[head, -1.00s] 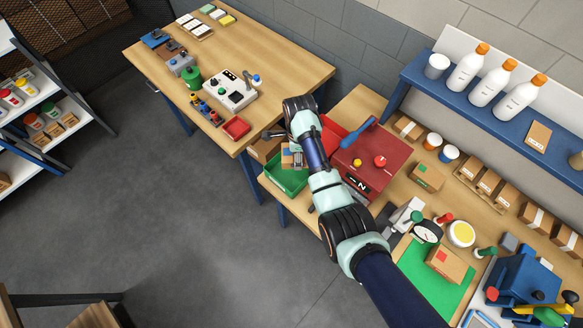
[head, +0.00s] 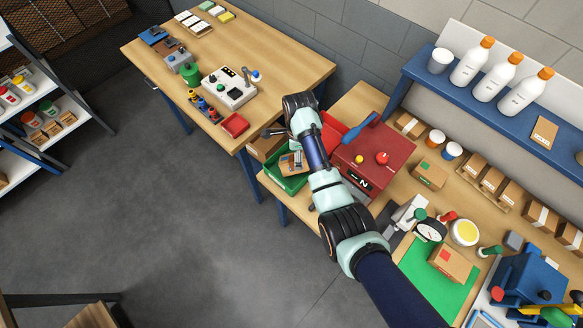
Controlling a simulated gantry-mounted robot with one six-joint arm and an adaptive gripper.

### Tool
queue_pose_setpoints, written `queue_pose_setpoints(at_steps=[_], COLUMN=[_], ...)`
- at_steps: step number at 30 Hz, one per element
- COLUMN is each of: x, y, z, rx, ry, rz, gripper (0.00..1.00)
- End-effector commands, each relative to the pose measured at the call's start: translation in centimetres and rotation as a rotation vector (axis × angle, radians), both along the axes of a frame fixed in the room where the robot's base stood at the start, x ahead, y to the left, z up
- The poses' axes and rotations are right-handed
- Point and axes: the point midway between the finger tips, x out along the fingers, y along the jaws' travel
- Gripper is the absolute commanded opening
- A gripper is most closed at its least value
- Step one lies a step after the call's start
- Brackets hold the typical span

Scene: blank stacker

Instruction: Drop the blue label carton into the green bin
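The green bin (head: 288,184) stands at the left end of the near bench, beside a red machine. A small brown carton (head: 291,167) with a pale or bluish patch on top appears tilted within the bin's outline; I cannot make out the label clearly. My arm reaches in from the lower right, and my gripper (head: 297,156) points down over the bin. The fingers are small and mostly hidden by my wrist, so I cannot tell whether they are open or touch the carton.
A red machine (head: 372,158) with a blue lever stands right of the bin, with a red bin (head: 332,128) behind. A green-label carton (head: 429,174) and a red-label carton (head: 449,263) sit farther right. The left table holds a control box (head: 229,88) and a small red tray (head: 235,125).

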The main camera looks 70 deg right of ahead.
Motion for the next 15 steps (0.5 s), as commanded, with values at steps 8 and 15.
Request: queue_pose_setpoints(at_steps=[8, 15], x=[0.1, 0.0], y=[-0.1, 0.0], z=[5.3, 6.6], rx=[-0.004, -0.001], ry=[-0.003, 0.0], rz=[0.0, 0.0], gripper=[1.0, 1.0])
